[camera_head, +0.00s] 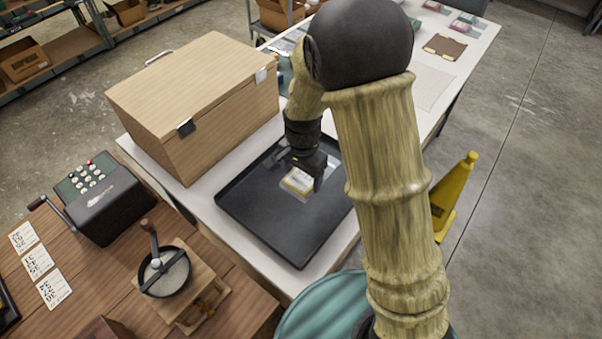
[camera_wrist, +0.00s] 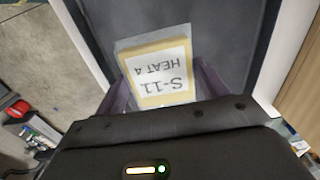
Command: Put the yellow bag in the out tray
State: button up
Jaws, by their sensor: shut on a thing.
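The yellow bag (camera_head: 298,181) is a flat clear pouch with a yellow block and a white label. A shallow black tray (camera_head: 262,222) lies on the white table below. The bag is over the tray's floor, inside its rim as seen from above; I cannot tell whether it touches the floor. No name shows on the tray. My arm hides its right part.
A wooden chest (camera_head: 190,95) with metal latches stands left of the tray. A brown table at lower left holds an adding machine (camera_head: 105,203) and a coffee grinder (camera_head: 165,272). A yellow cone (camera_head: 455,190) stands on the floor at right. A brown folder (camera_head: 444,47) lies farther back.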

jog(key=shift+w+a+r, duration=0.1)
jog(key=shift+w+a, duration=0.15)
jog(key=shift+w, duration=0.05)
jog(key=shift+s, duration=0.15)
send_over(301, 201)
jog(key=shift+f+p, duration=0.4)
jog(key=shift+f, duration=2.5)
jog(key=shift+f+p, duration=0.35)
jog(key=shift+f, duration=1.75)
